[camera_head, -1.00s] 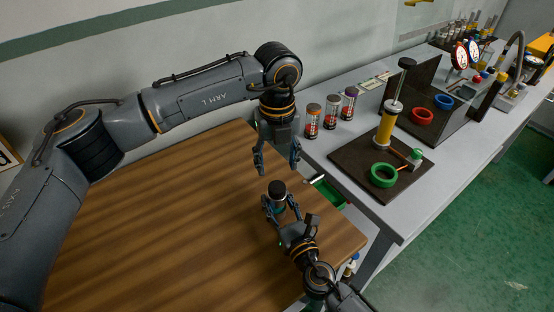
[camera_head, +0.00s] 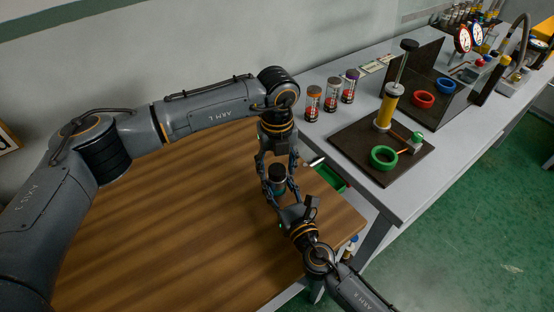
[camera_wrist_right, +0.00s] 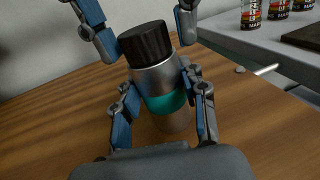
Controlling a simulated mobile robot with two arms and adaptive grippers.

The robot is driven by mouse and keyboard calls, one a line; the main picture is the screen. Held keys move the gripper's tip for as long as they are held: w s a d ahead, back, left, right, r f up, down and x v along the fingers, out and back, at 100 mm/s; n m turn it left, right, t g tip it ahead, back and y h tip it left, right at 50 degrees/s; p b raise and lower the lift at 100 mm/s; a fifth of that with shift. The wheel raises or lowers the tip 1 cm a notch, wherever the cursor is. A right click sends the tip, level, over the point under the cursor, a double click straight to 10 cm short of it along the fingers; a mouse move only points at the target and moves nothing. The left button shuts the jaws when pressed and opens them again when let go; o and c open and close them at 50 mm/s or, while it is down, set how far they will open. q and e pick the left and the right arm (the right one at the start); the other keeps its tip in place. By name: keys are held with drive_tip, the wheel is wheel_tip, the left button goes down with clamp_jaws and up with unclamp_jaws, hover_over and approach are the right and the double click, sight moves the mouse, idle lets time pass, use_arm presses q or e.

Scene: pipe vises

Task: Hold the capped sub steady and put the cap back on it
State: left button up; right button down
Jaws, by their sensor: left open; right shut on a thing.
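The capped sub (camera_head: 278,187) has a silver body with a teal band, and it stands upright over the wooden table. A ribbed black cap (camera_wrist_right: 146,41) sits on its top end; I cannot tell how tightly. My right gripper (camera_head: 283,197) is shut on the sub's body from the near side; its fingers flank the body in the right wrist view (camera_wrist_right: 163,106). My left gripper (camera_head: 278,162) points down from above. Its open fingers are on both sides of the cap, apart from it in the right wrist view (camera_wrist_right: 140,24).
The wooden table (camera_head: 170,230) is clear on the left. A green tray (camera_head: 328,177) lies right of the grippers. The grey bench (camera_head: 385,205) holds several small canisters, and a dark board (camera_head: 350,150) with a yellow cylinder (camera_head: 386,110) and a green ring (camera_head: 383,157).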

use_arm(q)
clamp_jaws()
drive_tip(key=m, duration=0.4)
drive_tip(key=shift+m, duration=0.4)
drive_tip(key=m, duration=1)
drive_tip(key=shift+m, duration=0.4)
drive_tip(key=m, duration=0.5)
drive_tip(key=shift+o, duration=0.5)
unclamp_jaws()
